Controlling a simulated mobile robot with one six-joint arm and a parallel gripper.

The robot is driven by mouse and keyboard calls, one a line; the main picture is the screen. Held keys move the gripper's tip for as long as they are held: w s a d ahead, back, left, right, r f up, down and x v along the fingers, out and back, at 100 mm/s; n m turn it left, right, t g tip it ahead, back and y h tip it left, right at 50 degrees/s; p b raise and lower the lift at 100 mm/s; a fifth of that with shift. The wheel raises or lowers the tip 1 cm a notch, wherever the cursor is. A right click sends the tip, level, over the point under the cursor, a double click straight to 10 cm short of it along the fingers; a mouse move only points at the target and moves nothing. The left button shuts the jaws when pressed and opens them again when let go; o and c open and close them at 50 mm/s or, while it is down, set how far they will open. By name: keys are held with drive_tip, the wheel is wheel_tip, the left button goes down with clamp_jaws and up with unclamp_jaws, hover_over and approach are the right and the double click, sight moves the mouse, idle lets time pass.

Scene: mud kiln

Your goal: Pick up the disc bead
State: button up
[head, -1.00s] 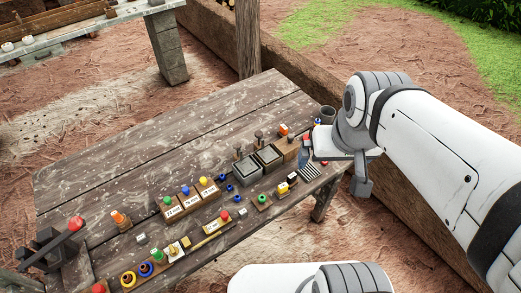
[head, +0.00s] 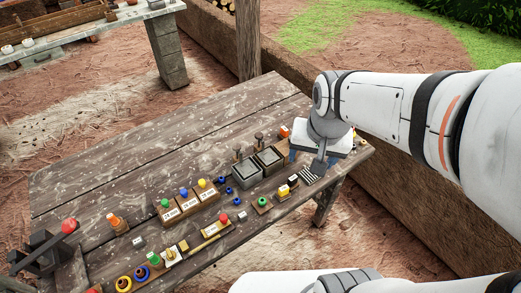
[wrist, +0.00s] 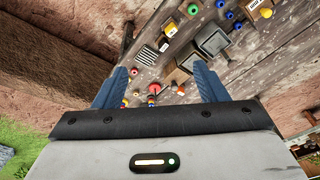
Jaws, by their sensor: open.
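My gripper (head: 322,165) is over the right end of the wooden table, mostly hidden behind its own body in the head view. In the wrist view its two blue fingers (wrist: 160,68) are spread apart with nothing held. A small round red piece (wrist: 155,88) shows between the fingers, beyond them on the table. In the head view this spot is largely hidden by my gripper.
The table (head: 130,165) holds two grey trays (head: 248,171), a striped block (head: 308,176), blue beads (head: 228,190), labelled blocks with coloured knobs (head: 188,204) and a dark stand with a red-ended lever (head: 68,227). A low wall (head: 395,170) runs behind. The table's back left is clear.

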drive_tip(key=w+a+f+m+b, duration=0.1)
drive_tip(key=f, duration=0.2)
drive_tip(key=w+a+f+m+g+b, duration=0.1)
drive_tip(key=w+a+f, duration=0.1)
drive_tip(key=f, duration=0.2)
drive_tip(key=w+a+f+m, duration=0.1)
drive_tip(key=w+a+f, duration=0.1)
drive_tip(key=f, duration=0.2)
drive_tip(key=shift+b, duration=0.4)
drive_tip(key=shift+c, duration=1.3)
drive_tip(key=m+g+b, duration=0.1)
drive_tip(key=m+b, duration=0.1)
drive_tip(key=m, duration=0.1)
approach(262, 201)
drive_tip(key=shift+w+f, duration=0.15)
drive_tip(key=shift+f, duration=3.7)
drive_tip(key=c, duration=1.1)
